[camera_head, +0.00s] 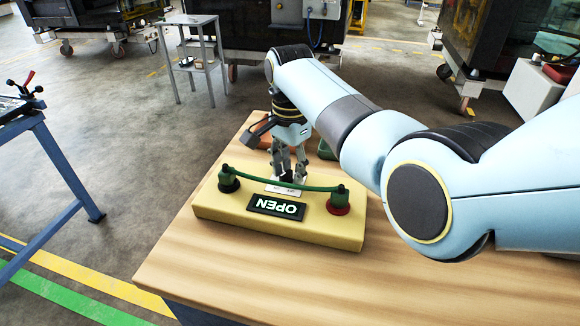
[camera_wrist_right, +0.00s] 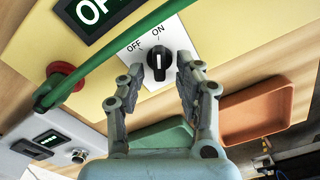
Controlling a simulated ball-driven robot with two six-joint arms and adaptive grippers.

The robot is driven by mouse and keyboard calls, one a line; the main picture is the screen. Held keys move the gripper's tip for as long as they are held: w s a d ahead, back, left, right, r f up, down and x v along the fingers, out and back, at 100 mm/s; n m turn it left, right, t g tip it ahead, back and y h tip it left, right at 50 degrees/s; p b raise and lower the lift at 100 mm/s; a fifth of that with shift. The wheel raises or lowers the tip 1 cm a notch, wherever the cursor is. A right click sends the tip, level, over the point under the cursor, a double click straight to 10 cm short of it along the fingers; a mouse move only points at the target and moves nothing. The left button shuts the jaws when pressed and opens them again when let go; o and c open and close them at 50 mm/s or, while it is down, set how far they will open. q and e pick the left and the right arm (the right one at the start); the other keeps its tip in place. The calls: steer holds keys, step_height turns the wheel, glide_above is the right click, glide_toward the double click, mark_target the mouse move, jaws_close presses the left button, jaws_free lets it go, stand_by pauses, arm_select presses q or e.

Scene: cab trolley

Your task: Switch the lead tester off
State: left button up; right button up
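The lead tester (camera_head: 235,206) is a yellow box on the wooden table, with a lit display reading OPEN (camera_head: 276,207). A green lead (camera_head: 285,186) arches between its two posts. In the right wrist view, its black rotary knob (camera_wrist_right: 158,62) sits on a white plate (camera_wrist_right: 128,56) marked OFF at the knob's left. The knob's white line points up in that picture, not at OFF. My right gripper (camera_wrist_right: 160,70) is open, with one finger on each side of the knob; I cannot tell whether they touch it. In the head view, my right gripper (camera_head: 288,170) hides the knob. My left gripper is out of view.
Behind the tester lie an orange tray (camera_wrist_right: 258,110) and a green tray (camera_wrist_right: 160,138). A grey device (camera_wrist_right: 75,132) with its own display stands beside the tester in the right wrist view. My right arm covers the table's right side.

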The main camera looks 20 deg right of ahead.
steer(key=shift+c, duration=1.2)
jaws_close()
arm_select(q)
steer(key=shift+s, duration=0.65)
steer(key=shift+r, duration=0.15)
arm_select(e)
steer(key=shift+r, duration=0.1)
steer(key=shift+r+n+p, duration=0.1)
steer(key=shift+n+p, duration=1.05)
steer(key=shift+n, duration=0.05)
steer(key=n, duration=0.1)
steer(key=n+p, duration=0.1)
steer(key=shift+w+a+n+p, duration=0.15)
steer(key=shift+n+p, duration=0.15)
steer(key=shift+n, duration=0.1)
steer(key=n+p, duration=0.1)
steer(key=n, duration=0.2)
steer(key=shift+w+a, duration=0.1)
steer(key=shift+a, duration=0.05)
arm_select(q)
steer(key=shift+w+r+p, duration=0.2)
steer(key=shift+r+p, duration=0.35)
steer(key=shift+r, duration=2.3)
arm_select(e)
steer(key=shift+a+n, duration=0.1)
steer(key=shift+n, duration=1.7)
